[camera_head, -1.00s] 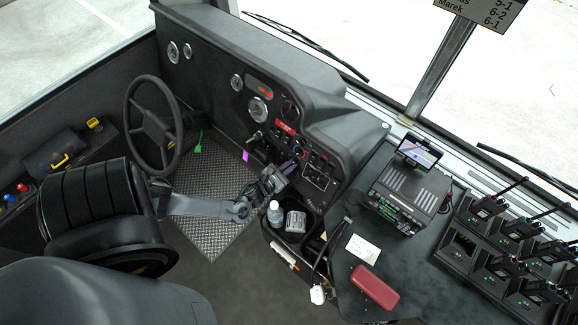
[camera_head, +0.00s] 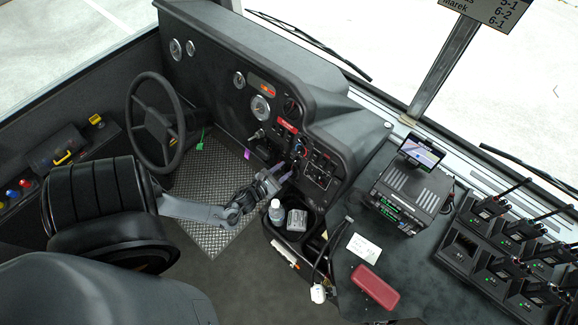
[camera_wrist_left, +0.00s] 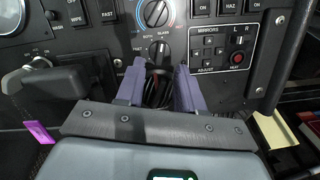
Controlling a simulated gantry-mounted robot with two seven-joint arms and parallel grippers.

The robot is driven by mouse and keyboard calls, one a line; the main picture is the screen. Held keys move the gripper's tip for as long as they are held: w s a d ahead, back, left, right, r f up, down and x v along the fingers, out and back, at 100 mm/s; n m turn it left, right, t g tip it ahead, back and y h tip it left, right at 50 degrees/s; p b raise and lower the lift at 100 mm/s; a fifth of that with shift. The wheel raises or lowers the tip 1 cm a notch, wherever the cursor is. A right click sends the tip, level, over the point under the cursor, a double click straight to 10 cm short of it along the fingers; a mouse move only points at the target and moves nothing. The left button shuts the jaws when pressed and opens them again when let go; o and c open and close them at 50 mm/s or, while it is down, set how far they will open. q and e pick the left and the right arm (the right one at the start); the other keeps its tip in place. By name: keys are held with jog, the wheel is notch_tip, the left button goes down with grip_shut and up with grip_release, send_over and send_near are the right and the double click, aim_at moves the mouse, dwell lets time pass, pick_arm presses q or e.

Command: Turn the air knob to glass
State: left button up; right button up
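The air knob (camera_wrist_left: 160,50) is a black knob on the dash panel, with the labels BOTH and GLASS above it. A white mark on it points roughly up. In the head view it is small, low on the centre panel (camera_head: 318,170). My left gripper (camera_wrist_left: 161,72) is open. Its two purple fingers stand apart just below and in front of the knob, with nothing held between them. In the head view the left gripper (camera_head: 281,172) is close to the panel; contact cannot be made out. My right gripper is not in view.
A knob with a red and blue ring (camera_wrist_left: 155,12) sits right above. A mirror control panel (camera_wrist_left: 222,48) is to the right and a lever (camera_wrist_left: 42,80) to the left. A bottle (camera_head: 276,212) stands below the gripper. The steering wheel (camera_head: 155,122) is left.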

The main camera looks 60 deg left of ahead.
pick_arm(q)
jog(key=v, duration=0.6)
jog(key=shift+s, duration=0.15)
jog(key=shift+d, duration=0.1)
jog(key=w+d+r+n+g+h, duration=0.25)
jog(key=d+r+n, duration=0.25)
jog(key=d+n, duration=0.4)
jog(key=w+d+r+n+g+h, duration=0.1)
jog(key=w+d+r+n+g, duration=0.3)
jog(key=d+n, duration=0.55)
jog(key=s+d+r+n+g+h, duration=0.2)
jog(key=s+r+n+g, duration=0.3)
jog(key=n, duration=0.9)
jog(key=s+d+r, duration=0.1)
jog(key=s, duration=0.2)
jog(key=shift+s+d+n, duration=0.2)
jog(key=shift+s+n, duration=0.1)
jog(key=shift+n, duration=0.05)
